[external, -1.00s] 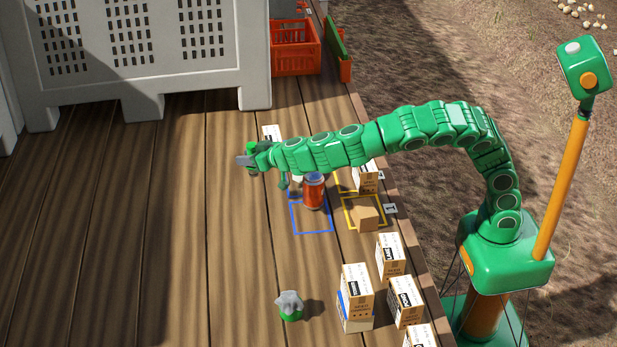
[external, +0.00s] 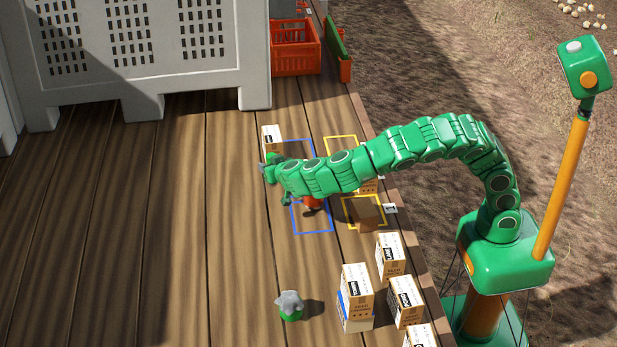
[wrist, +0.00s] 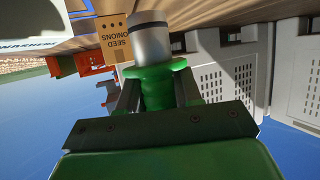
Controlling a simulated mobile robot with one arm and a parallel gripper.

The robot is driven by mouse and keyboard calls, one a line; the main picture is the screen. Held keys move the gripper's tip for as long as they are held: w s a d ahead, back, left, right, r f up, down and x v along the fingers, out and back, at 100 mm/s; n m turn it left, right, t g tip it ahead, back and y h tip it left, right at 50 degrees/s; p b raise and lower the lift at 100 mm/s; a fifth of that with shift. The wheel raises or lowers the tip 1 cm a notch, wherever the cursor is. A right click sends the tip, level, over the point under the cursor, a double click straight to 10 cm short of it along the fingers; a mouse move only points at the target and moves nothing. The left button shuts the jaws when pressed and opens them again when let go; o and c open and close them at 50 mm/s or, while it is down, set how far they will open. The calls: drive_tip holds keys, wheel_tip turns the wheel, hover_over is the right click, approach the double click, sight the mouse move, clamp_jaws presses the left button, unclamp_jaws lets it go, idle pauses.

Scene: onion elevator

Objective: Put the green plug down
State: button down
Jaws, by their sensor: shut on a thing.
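The green plug (wrist: 160,75) is in my gripper (wrist: 160,94). In the wrist view it shows a green flange and body with a pale grey cylinder end, held between the two fingers. In the external view my gripper (external: 270,167) hangs over the deck at the left of the blue outlines, beside a carton (external: 271,139). The plug is mostly hidden there by the arm. Its height above the deck is hard to tell.
Blue outlines (external: 311,232) and yellow outlines (external: 363,226) mark the deck. An orange canister (external: 313,203) is partly hidden under my arm. A grey-and-green piece (external: 290,306) stands in front, near several cartons (external: 356,298). A grey bin (external: 160,50) stands behind. The left deck is clear.

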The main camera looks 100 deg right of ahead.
drive_tip(key=shift+f, duration=2.45)
drive_tip(key=shift+f, duration=0.15)
drive_tip(key=c, duration=0.8)
unclamp_jaws()
drive_tip(key=shift+a+r, duration=0.25)
drive_tip(key=shift+r, duration=0.05)
drive_tip(key=v, duration=1.1)
drive_tip(key=shift+s+a+r, duration=0.1)
drive_tip(key=shift+s+a, duration=0.05)
drive_tip(key=shift+s, duration=0.05)
